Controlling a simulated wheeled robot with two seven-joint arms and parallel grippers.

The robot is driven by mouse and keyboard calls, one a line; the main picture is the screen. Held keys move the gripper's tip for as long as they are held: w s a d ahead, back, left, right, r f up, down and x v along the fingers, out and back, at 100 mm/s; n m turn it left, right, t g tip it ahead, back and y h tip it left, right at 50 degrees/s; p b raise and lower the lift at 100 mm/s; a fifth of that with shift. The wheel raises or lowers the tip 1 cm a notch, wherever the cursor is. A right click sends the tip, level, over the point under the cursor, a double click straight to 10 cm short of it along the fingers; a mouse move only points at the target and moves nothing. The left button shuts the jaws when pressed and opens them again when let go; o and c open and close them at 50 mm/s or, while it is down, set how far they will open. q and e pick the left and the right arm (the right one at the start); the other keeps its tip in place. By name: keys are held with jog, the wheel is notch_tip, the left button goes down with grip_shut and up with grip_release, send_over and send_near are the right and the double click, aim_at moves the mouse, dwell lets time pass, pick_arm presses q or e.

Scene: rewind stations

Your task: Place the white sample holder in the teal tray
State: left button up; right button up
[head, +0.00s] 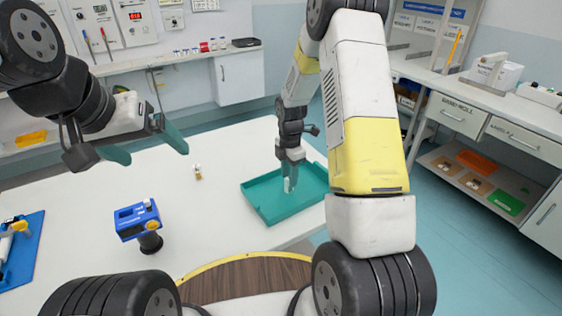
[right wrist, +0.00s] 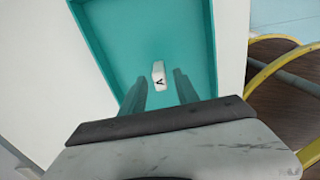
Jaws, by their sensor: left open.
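The white sample holder (right wrist: 158,75) is a small white block with a dark letter on its face. It appears to lie on the floor of the teal tray (right wrist: 203,22), just beyond my right fingertips (right wrist: 159,82), with a gap on both sides. In the head view, my right gripper (head: 290,180) points down over the teal tray (head: 265,208), and the white holder (head: 287,185) shows at its fingertips, partly hidden. My right gripper is open. My left gripper (head: 157,157) is open and empty above the white table at the left.
A blue device on a dark stand (head: 138,222) and a small vial (head: 198,173) stand on the white table (head: 200,215). A blue mat (head: 28,255) with a tool lies at the left edge. The table between vial and tray is clear.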

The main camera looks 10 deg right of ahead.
jog(key=s+r+m+t, duration=0.1)
jog(key=s+r+m, duration=0.2)
jog(key=r, duration=0.8)
jog(key=s+r+m+t, duration=0.1)
jog(key=s+r+m, duration=0.1)
jog(key=r, duration=0.9)
jog(key=s+a+r+m+t+y, duration=0.1)
jog(key=s+r+m, duration=0.3)
jog(key=s+m, duration=0.4)
jog(key=s+a+r+m+t+y, duration=0.1)
jog(key=s+r+m+t, duration=0.2)
jog(key=s+r+m, duration=0.2)
jog(key=s+m, duration=0.3)
jog(key=s, duration=0.4)
jog(key=shift+s+r, duration=0.1)
